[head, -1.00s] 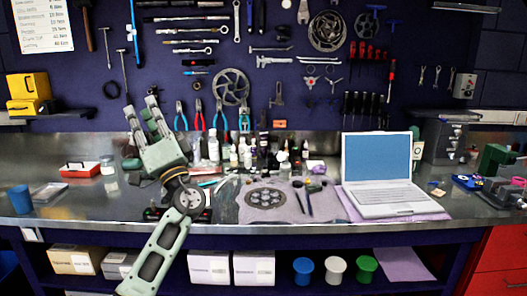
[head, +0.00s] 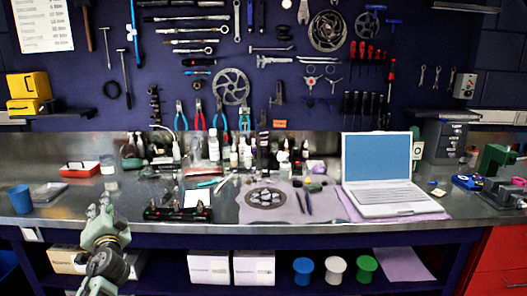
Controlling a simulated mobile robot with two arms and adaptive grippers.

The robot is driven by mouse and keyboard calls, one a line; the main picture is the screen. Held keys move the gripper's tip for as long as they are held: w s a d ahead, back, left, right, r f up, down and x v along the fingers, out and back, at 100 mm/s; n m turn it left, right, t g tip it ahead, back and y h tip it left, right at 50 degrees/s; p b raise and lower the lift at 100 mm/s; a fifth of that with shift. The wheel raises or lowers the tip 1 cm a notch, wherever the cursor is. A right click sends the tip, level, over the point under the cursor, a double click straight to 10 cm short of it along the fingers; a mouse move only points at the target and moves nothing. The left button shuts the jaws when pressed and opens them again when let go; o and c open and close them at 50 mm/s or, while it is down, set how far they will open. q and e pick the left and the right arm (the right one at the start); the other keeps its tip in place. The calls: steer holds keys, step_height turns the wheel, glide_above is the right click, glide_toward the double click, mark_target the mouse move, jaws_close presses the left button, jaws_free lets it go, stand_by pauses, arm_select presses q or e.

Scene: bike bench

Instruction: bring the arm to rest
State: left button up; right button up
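My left gripper (head: 100,207) is low at the left of the head view, in front of the workbench's front edge. It is seen foreshortened, with its fingers toward the bench, and I cannot tell how far apart they are. I see nothing held in it. The forearm below it runs off the bottom of the picture. My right gripper is not in view.
The metal workbench (head: 100,205) holds a blue cup (head: 20,199), a red tray (head: 80,169), a black tool holder (head: 178,213), bottles and a laptop (head: 377,165). White boxes (head: 208,267) stand on the shelf below.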

arm_select(q)
steer(key=w+d+t+h, duration=0.3)
steer(key=d+h, duration=0.5)
steer(key=d, duration=0.2)
steer(key=s+d+f+n+g, duration=0.15)
steer(key=s+f, duration=0.25)
steer(key=f, duration=0.8)
steer(key=s+d+f+g+h, duration=0.1)
steer(key=s+f+g, duration=0.25)
steer(key=f, duration=0.85)
steer(key=s+d+f+g, duration=0.15)
steer(key=s+f, duration=0.35)
steer(key=f, duration=0.8)
steer(key=s+d+f+g, duration=0.3)
steer(key=s+f+g, duration=0.2)
steer(key=s+f, duration=1.25)
steer(key=s+d+f+g, duration=0.2)
steer(key=s+f, duration=0.3)
steer(key=s, duration=0.8)
steer(key=s+d+f+g, duration=0.1)
steer(key=s+f, duration=0.4)
steer(key=s, duration=0.8)
steer(key=s+d+f+g, duration=0.2)
steer(key=s+f, duration=0.3)
steer(key=s, duration=0.8)
steer(key=shift+s+d+f+g+h, duration=0.3)
steer(key=shift+s+g+h, duration=0.1)
steer(key=shift+g, duration=0.45)
steer(key=shift+w+n, duration=0.1)
steer(key=shift+n, duration=0.15)
